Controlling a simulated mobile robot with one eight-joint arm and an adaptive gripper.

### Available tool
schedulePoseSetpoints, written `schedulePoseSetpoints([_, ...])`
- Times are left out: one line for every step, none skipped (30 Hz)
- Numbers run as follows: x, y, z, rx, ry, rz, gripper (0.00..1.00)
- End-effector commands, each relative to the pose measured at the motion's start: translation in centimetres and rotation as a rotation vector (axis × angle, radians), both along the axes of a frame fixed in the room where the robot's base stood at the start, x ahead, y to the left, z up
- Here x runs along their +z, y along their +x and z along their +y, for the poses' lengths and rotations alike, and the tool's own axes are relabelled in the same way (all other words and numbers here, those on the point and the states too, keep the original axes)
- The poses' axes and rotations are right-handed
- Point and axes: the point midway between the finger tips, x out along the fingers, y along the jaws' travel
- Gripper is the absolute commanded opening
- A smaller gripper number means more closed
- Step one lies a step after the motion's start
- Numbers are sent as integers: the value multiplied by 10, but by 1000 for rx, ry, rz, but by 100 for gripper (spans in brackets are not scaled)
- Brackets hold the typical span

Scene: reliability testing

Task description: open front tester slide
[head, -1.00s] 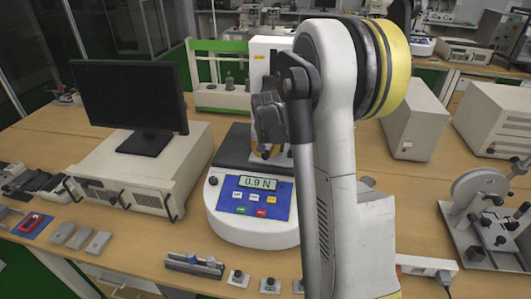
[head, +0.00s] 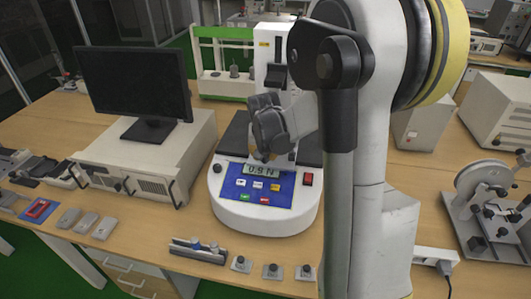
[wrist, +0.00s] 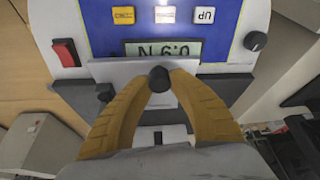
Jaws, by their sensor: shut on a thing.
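The white tester (head: 265,222) stands on the bench, with a blue button panel and a display reading 0.9 N. Its front slide has a pale plate (wrist: 112,70) with a black knob (wrist: 159,80). In the wrist view, the plate lies at the edge of the display, which appears upside down. My gripper (head: 262,156) is low over the front of the tester. Its yellow fingers (wrist: 160,84) are shut on the knob from both sides.
A monitor (head: 135,85) on a beige case (head: 150,160) stands to the left. Small knobbed blocks (head: 272,270) lie at the bench's front edge. A metal wheel device (head: 490,200) is at the right. A green-framed rig (head: 222,80) stands behind.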

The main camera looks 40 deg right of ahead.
Motion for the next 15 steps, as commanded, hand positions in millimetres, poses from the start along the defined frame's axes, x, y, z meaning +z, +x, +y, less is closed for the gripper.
schedulePoseSetpoints([-1, 0, 0, 0, 0, 0, 0])
schedulePoseSetpoints([-1, 0, 0, 0, 0, 0, 33])
schedulePoseSetpoints([0, 0, 0, 0, 0, 0, 46])
schedulePoseSetpoints([0, 0, 0, 0, 0, 0, 48])
schedulePoseSetpoints([0, 0, 0, 0, 0, 0, 48])
schedulePoseSetpoints([0, 0, 0, 0, 0, 0, 48])
schedulePoseSetpoints([0, 0, 0, 0, 0, 0, 48])
schedulePoseSetpoints([0, 0, 0, 0, 0, 0, 48])
schedulePoseSetpoints([0, 0, 0, 0, 0, 0, 48])
schedulePoseSetpoints([0, 0, 0, 0, 0, 0, 48])
schedulePoseSetpoints([0, 0, 0, 0, 0, 0, 48])
schedulePoseSetpoints([0, 0, 0, 0, 0, 0, 48])
schedulePoseSetpoints([1, 0, 0, 0, 0, 0, 48])
schedulePoseSetpoints([2, -1, 0, 0, 0, 0, 48])
schedulePoseSetpoints([5, -2, 1, 0, 0, 0, 48])
